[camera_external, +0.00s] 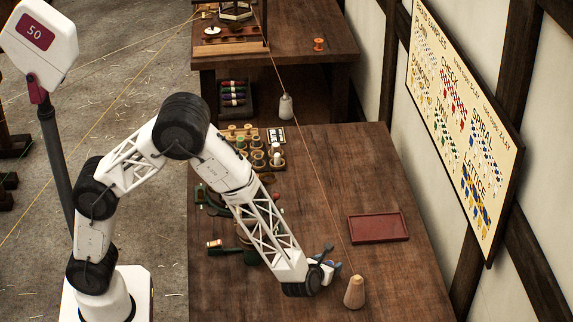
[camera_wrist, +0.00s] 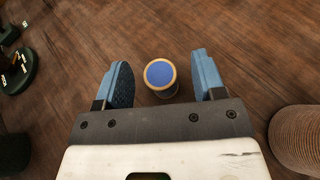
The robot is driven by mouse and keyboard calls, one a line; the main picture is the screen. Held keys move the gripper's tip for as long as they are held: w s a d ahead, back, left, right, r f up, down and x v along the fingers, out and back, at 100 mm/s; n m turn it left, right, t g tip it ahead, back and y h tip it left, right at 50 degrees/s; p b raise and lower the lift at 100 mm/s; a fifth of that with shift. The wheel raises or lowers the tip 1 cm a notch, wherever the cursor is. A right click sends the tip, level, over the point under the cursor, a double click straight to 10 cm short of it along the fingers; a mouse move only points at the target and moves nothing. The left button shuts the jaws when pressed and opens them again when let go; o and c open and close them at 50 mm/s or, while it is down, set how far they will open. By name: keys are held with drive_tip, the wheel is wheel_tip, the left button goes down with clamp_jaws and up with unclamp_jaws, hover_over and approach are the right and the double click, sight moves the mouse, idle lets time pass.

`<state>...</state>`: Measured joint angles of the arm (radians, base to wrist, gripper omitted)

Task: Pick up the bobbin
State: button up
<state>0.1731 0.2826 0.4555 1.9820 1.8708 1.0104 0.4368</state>
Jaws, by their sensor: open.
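A bobbin (camera_wrist: 160,74) with a round blue top and a cream rim stands on the wooden table in the wrist view. My gripper (camera_wrist: 161,62) is open, with one blue finger on each side of the bobbin and visible gaps between. The fingers are not closed on it. In the external view my gripper (camera_external: 332,260) is low over the front part of the table, tilted to the right. The bobbin cannot be made out there; my gripper and wrist seem to hide it.
A tan cone (camera_external: 355,292) stands close to the right of my gripper; its ribbed side shows in the wrist view (camera_wrist: 297,140). A red tray (camera_external: 378,228) lies beyond. Spools (camera_external: 262,160) and dark green objects (camera_wrist: 17,72) are to the left. A thin line slants down to the cone.

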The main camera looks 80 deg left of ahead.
drive_tip(key=c, duration=1)
drive_tip(key=shift+r, duration=0.15)
drive_tip(key=shift+r, duration=1.6)
drive_tip(key=s, duration=0.5)
drive_tip(key=s+r, duration=0.1)
drive_tip(key=s, duration=1)
drive_tip(key=shift+d+r, duration=0.15)
drive_tip(key=shift+r, duration=0.1)
